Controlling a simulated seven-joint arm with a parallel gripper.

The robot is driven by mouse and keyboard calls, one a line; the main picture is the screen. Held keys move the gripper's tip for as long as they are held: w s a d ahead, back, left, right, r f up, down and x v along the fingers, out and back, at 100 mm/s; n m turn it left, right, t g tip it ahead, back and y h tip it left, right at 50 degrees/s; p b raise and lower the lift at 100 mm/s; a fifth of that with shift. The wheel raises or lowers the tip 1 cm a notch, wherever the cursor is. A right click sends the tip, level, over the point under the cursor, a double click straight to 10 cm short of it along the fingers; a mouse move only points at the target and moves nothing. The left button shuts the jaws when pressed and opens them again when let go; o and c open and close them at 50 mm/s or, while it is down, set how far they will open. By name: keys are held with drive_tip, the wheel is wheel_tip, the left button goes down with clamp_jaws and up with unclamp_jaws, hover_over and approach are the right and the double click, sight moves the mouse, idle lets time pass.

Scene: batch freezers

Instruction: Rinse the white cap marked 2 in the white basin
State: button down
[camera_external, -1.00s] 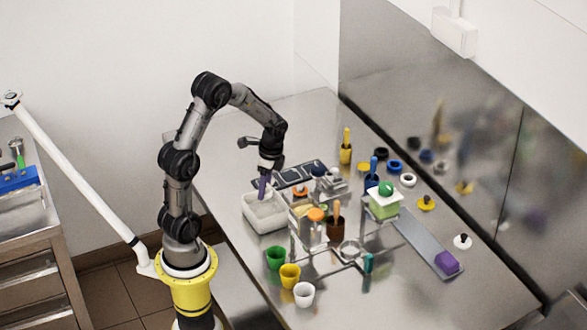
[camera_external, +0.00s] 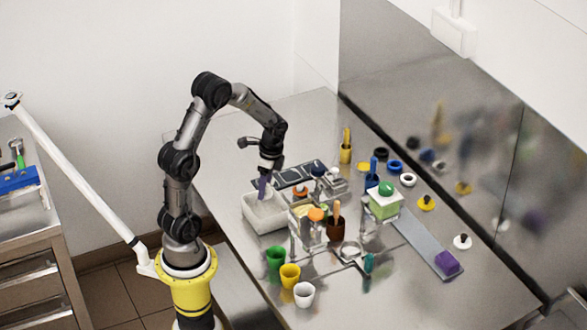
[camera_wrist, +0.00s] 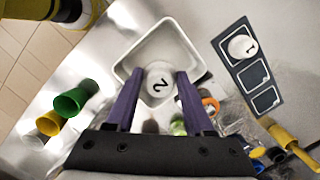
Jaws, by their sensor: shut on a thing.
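The white cap marked 2 (camera_wrist: 158,84) is between the two purple fingers of my gripper (camera_wrist: 158,88) in the wrist view, its number facing the camera. My gripper is shut on it. The white basin (camera_wrist: 130,48) is a square tub right below, and the cap is over or inside its near part; I cannot tell how deep. In the external view my gripper (camera_external: 264,190) points down into the white basin (camera_external: 262,225), and the cap is hidden there.
A dark panel (camera_wrist: 246,66) with several squares lies right of the basin; a white cap marked 1 (camera_wrist: 242,47) is on its end square. Green (camera_external: 275,257), yellow (camera_external: 290,275) and white (camera_external: 304,294) cups stand in front. Machines (camera_external: 310,232) crowd close to the basin's right.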

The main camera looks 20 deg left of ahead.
drive_tip(key=shift+r, duration=2.05)
